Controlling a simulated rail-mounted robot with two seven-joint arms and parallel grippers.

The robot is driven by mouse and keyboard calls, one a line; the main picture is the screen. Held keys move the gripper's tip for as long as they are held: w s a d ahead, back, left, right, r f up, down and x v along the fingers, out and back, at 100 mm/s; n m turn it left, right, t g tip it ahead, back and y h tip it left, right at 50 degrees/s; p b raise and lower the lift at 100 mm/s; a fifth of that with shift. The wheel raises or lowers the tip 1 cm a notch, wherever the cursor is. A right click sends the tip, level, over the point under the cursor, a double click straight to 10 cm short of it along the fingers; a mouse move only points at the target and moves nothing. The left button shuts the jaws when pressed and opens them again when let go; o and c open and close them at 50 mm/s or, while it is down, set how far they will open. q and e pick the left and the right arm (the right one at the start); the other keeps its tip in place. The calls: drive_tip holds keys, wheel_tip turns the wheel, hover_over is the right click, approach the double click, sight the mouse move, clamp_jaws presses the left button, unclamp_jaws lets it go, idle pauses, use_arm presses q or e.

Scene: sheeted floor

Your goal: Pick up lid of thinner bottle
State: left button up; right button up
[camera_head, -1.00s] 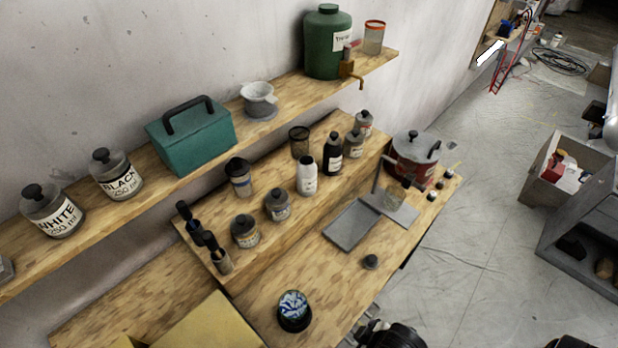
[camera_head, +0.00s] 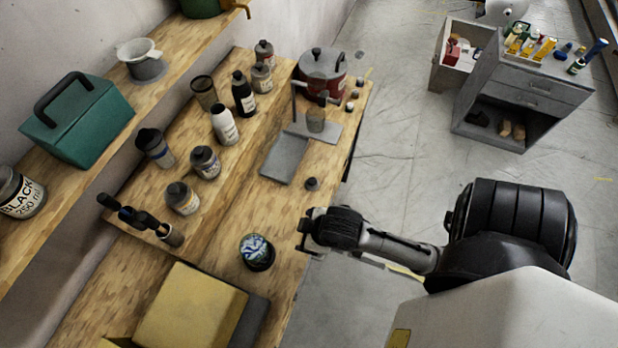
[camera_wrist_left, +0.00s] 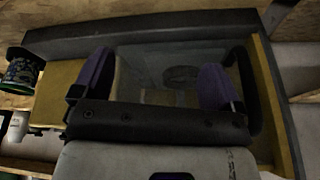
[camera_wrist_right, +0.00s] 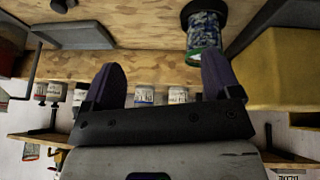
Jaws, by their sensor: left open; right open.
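A large green container (camera_head: 200,7) with a brass tap stands on the upper shelf, and only its bottom shows, so its top is out of view. A small dark lid-like knob (camera_head: 312,183) lies on the bench beside the grey tray; it also shows at the top edge of the right wrist view (camera_wrist_right: 62,4). My right gripper (camera_head: 305,234) is at the bench's right edge, right of the patterned jar (camera_head: 257,252); its fingers (camera_wrist_right: 162,78) are open and empty. My left gripper is outside the head view; its fingers (camera_wrist_left: 155,78) are open over a dark-rimmed surface.
Small bottles, including a white one (camera_head: 224,125) and a black one (camera_head: 243,93), stand on the raised step. A red pot (camera_head: 322,76), grey tray (camera_head: 285,158), yellow box (camera_head: 190,308) and teal toolbox (camera_head: 78,118) surround the work area. Bench around the knob is clear.

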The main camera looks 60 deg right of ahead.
drive_tip(key=w+d+r+n+t+h+p, duration=0.1)
drive_tip(key=w+d+r+h+p, duration=0.1)
drive_tip(key=w+d+r, duration=0.45)
drive_tip(key=m+g+y, duration=0.2)
drive_tip(key=g, duration=0.4)
hover_over(312, 180)
wheel_tip(312, 180, down, 8)
drive_tip(key=f, duration=0.8)
drive_tip(key=shift+s+a+f, duration=0.15)
drive_tip(key=shift+a+f, duration=0.05)
drive_tip(key=shift+a, duration=0.2)
drive_tip(key=shift+d+f, duration=0.1)
drive_tip(key=shift+f, duration=0.4)
drive_tip(key=f, duration=0.3)
drive_tip(key=shift+d+f, duration=0.1)
drive_tip(key=shift+d, duration=0.15)
drive_tip(key=shift+f, duration=0.5)
